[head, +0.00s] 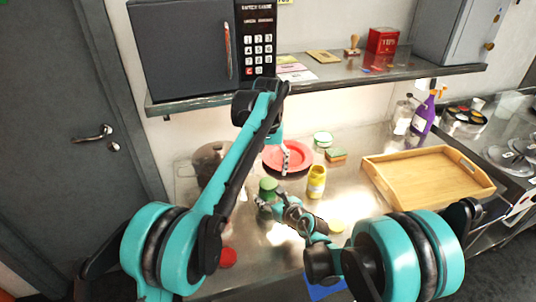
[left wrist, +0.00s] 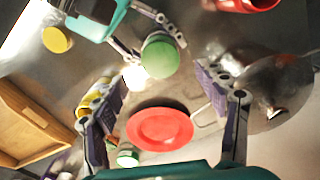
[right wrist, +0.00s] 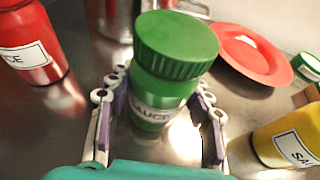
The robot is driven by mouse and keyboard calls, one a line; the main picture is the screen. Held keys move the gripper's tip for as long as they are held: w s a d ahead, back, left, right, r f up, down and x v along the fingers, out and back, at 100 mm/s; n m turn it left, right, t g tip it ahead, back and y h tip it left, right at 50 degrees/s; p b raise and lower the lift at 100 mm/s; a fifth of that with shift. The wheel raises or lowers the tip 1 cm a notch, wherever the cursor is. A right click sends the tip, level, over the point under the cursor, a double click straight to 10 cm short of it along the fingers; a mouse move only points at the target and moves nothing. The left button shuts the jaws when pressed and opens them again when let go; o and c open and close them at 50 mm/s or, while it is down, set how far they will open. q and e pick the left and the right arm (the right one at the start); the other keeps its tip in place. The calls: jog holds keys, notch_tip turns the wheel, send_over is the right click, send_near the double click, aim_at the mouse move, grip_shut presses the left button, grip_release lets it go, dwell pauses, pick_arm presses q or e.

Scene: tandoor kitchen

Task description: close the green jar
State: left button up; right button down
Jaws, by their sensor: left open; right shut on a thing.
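The green jar (right wrist: 157,95) stands upright on the metal counter with a white SAUCE label, and a ridged green lid (right wrist: 177,42) sits on its top. Whether the lid is screwed tight cannot be told. My right gripper (right wrist: 158,105) is shut on the jar's body from the side, below the lid. The jar also shows in the head view (head: 268,187) and the left wrist view (left wrist: 160,57). My left gripper (head: 283,152) is open and empty, above the counter. Its fingers are apart from the jar, with the lid ahead of them in the left wrist view.
A yellow jar (head: 316,183) stands right of the green jar. A red plate (head: 287,157) and a sponge (head: 336,155) lie behind. A metal pot (head: 210,160) is at left, a wooden tray (head: 428,178) at right. A yellow lid (head: 337,225) lies in front. A shelf (head: 320,82) overhangs the back.

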pick_arm(q)
notch_tip(320, 180, up, 6)
jog(key=shift+r, duration=0.25)
pick_arm(e)
jog(key=c, duration=0.6)
grip_release()
jog(key=v, duration=1.2)
